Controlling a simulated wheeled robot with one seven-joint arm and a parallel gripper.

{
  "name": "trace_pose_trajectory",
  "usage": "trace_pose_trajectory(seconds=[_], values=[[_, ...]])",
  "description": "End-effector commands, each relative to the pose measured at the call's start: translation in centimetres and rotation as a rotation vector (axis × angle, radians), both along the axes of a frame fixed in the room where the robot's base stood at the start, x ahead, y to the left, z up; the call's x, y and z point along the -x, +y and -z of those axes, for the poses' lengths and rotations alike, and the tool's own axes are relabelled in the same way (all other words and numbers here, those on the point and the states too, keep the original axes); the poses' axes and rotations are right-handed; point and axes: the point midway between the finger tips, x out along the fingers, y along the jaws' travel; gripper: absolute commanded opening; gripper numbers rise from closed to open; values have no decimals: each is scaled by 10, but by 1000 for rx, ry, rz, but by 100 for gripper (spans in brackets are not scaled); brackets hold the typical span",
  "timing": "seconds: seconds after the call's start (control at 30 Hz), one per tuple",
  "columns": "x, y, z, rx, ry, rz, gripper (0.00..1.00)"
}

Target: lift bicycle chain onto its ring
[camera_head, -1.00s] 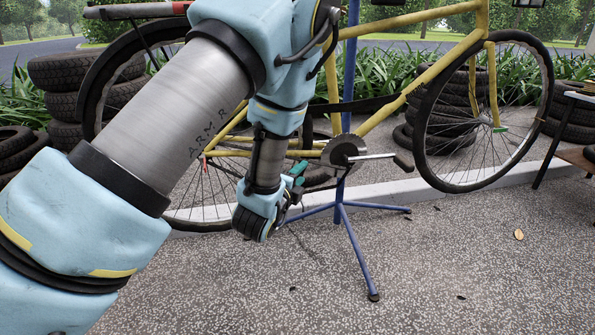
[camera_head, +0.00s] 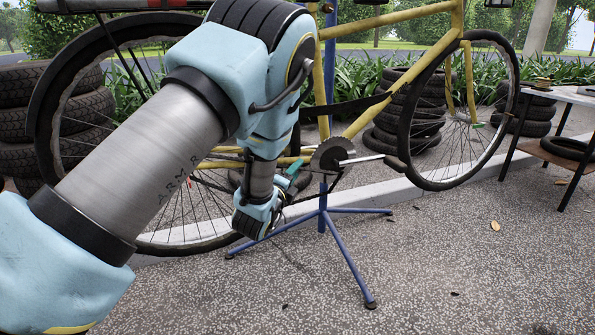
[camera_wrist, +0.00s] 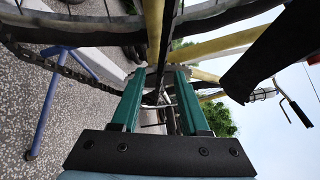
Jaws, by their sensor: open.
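The yellow bicycle (camera_head: 362,122) hangs on a blue repair stand (camera_head: 338,243). Its dark toothed ring (camera_head: 333,153) sits at the crank, with a silver crank arm pointing right. The chain sags below the ring in the head view; in the wrist view the chain (camera_wrist: 75,72) runs as a dark linked strand from the upper left toward my left finger. My gripper (camera_head: 300,168) is just left of and slightly below the ring. In the wrist view its two green fingers (camera_wrist: 160,72) stand apart. Nothing is clearly held between them. Whether a finger touches the chain cannot be told.
Stacked tyres (camera_head: 408,112) stand behind the bicycle, with more at the far left. A table (camera_head: 565,95) stands at the right. A kerb (camera_head: 380,188) runs behind the stand. A dark bar (camera_wrist: 262,62) looms at the right in the wrist view.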

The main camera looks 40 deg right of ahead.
Motion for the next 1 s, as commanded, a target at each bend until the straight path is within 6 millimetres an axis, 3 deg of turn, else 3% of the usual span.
trace_pose_trajectory(seconds=[0.2,0.53,0.93,1.0], values=[[-10,-19,0,1,0,0,45],[-11,-22,0,-1,0,0,45],[-11,-22,0,-1,0,0,1],[-11,-22,0,-1,0,0,0]])
